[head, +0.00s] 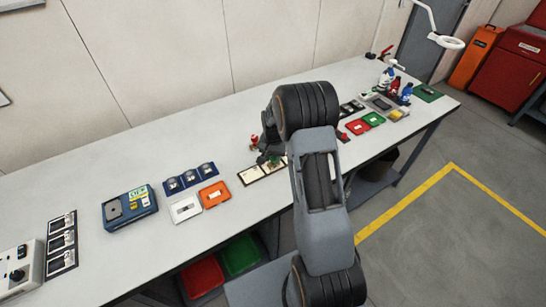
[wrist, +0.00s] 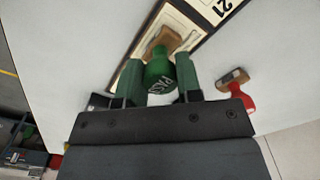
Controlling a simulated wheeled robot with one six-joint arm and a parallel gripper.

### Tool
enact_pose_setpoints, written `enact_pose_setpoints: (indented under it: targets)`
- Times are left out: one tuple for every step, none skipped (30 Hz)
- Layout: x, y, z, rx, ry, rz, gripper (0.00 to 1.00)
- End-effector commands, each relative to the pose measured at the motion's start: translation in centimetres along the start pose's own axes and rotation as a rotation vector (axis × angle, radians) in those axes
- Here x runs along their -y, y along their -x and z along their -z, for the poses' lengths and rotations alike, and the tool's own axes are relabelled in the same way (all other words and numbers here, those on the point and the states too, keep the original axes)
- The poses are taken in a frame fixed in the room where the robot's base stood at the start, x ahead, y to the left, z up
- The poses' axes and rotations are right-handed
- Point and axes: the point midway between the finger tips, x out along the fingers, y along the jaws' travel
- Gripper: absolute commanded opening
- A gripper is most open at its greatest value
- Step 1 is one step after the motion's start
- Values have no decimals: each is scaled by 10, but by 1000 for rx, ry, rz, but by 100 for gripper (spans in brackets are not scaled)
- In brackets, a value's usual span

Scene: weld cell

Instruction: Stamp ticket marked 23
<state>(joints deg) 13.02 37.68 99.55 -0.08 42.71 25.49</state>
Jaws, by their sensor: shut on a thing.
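My gripper (wrist: 158,64) is shut on a green stamp (wrist: 160,74) with white lettering that seems to start "PAS". The stamp's wooden base (wrist: 170,40) is over a cream ticket (wrist: 186,25) on a dark-edged board; I cannot tell whether it touches. A label reading 21 (wrist: 224,6) shows beside that ticket. No 23 is readable, and part of the ticket is hidden by the stamp. In the head view my gripper (head: 270,157) is over the ticket board (head: 250,178), whose right part my arm hides. A red stamp (wrist: 240,92) with a wooden base is beside the board, also in the head view (head: 254,140).
An orange tray (head: 213,203), a white tray (head: 185,215) and blue holders (head: 189,179) lie left of the board. A blue device (head: 129,208) is further left. Red (head: 356,127) and green trays (head: 374,119) and bottles are right of my arm. The bench's back strip is clear.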

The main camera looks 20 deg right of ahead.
Motion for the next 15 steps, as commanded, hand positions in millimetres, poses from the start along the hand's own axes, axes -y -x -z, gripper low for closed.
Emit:
enact_pose_setpoints:
  targets:
    - [-1, 0, -1, 5, 0, -2, 17]
    - [-1, 2, -1, 4, 0, -2, 17]
    - [-1, 4, -1, 4, 0, -2, 17]
    - [0, 6, -1, 4, 0, -2, 17]
    - [0, 8, -1, 3, 0, -2, 17]
    - [0, 11, -1, 3, 0, -1, 17]
    - [0, 14, -1, 2, 0, -1, 17]
    - [0, 16, -1, 2, 0, -1, 17]
    - [0, 20, 0, 2, 0, -1, 17]
    - [0, 23, 0, 2, 0, -1, 17]
    - [0, 25, 0, 1, 0, -1, 17]
    - [0, 29, 0, 1, 0, -1, 17]
    - [0, 31, 0, 1, 0, 0, 17]
    - [0, 34, 0, 1, 0, 0, 17]
    - [0, 37, 0, 1, 0, 0, 17]
